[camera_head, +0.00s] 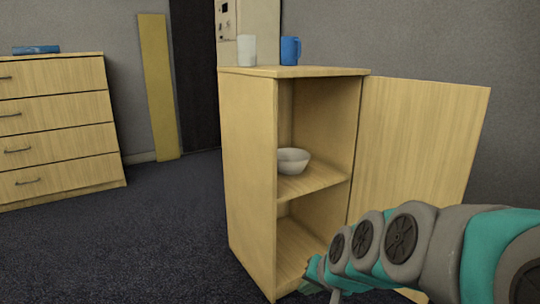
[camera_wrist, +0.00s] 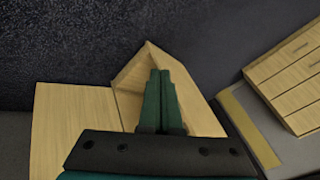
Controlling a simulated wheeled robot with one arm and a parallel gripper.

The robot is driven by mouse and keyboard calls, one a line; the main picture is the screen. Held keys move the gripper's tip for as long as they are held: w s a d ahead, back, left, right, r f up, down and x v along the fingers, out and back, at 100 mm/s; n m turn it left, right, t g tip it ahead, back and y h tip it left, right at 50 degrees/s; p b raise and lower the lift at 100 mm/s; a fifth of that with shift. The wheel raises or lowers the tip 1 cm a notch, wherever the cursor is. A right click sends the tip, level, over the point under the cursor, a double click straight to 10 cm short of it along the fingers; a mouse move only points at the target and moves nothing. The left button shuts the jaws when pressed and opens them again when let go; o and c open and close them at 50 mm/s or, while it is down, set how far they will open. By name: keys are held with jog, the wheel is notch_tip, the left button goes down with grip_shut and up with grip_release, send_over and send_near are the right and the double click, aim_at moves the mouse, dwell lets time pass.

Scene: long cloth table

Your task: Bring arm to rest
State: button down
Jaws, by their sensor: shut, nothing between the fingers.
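My arm (camera_head: 400,245) reaches in from the lower right in the head view, in front of the open cabinet door. My gripper shows in the wrist view (camera_wrist: 161,100) with its two green fingers together and nothing between them. In the head view its end is low, near the cabinet's bottom front, and the fingertips are hard to make out. The wooden cabinet (camera_head: 248,170) stands with its door (camera_head: 420,140) swung open to the right. A white bowl (camera_head: 292,161) sits on its middle shelf. In the wrist view the cabinet (camera_wrist: 135,72) shows beyond the fingers.
A white cup (camera_head: 246,50) and a blue mug (camera_head: 290,50) stand on the cabinet top. A chest of drawers (camera_head: 55,130) stands at the left with a blue object (camera_head: 36,49) on it. A yellow board (camera_head: 158,90) leans on the wall. The carpet (camera_head: 150,240) between is clear.

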jog(key=s+d+f+n+g+h, duration=0.1)
jog(key=s+d+f+g, duration=0.15)
jog(key=s, duration=0.55)
jog(key=s+d+f+n+g+h, duration=0.1)
jog(key=s+d+n+g, duration=0.15)
jog(key=s, duration=0.65)
jog(key=s+d+f+n+g+h, duration=0.1)
jog(key=s+d+f+g, duration=0.15)
jog(key=s, duration=0.55)
notch_tip(320, 180, up, 13)
jog(key=p, duration=1.2)
jog(key=shift+w+f+p, duration=0.15)
jog(key=shift+w+p, duration=0.05)
jog(key=shift+p, duration=0.1)
jog(key=shift+a+m+g, duration=0.2)
jog(key=shift+m+g, duration=0.05)
